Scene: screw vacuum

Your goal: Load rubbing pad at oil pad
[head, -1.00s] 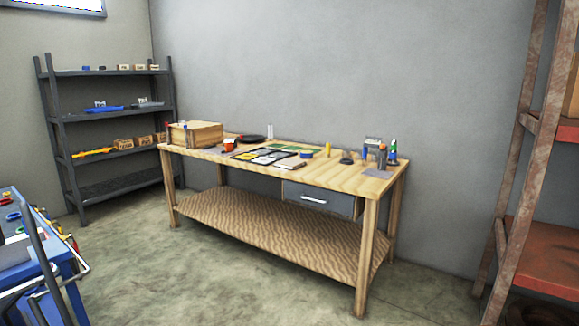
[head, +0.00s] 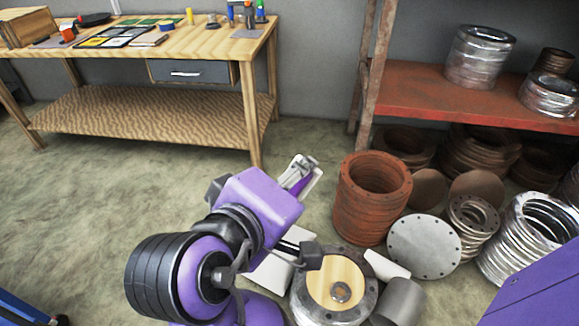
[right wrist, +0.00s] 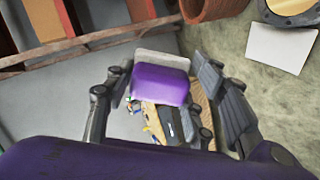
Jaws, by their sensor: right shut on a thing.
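My right gripper (head: 302,178) is above the floor in front of the workbench. It is shut on a block with a purple body and a pale grey plate along one edge, seemingly the rubbing pad (right wrist: 160,82). In the right wrist view the block sits between the two dark fingers; in the head view it is small and partly covered. I cannot tell for sure which thing is the oil pad. Flat dark trays with pale and yellow squares (head: 112,38) lie on the workbench, well away from the gripper. My left gripper is not in view.
The wooden workbench (head: 190,52) stands at the back left. A rusty ring stack (head: 372,200), a grey disc (head: 424,246) and a flange with a tan disc (head: 340,283) stand on the floor beside my right arm. A red shelf (head: 430,100) stands at the right.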

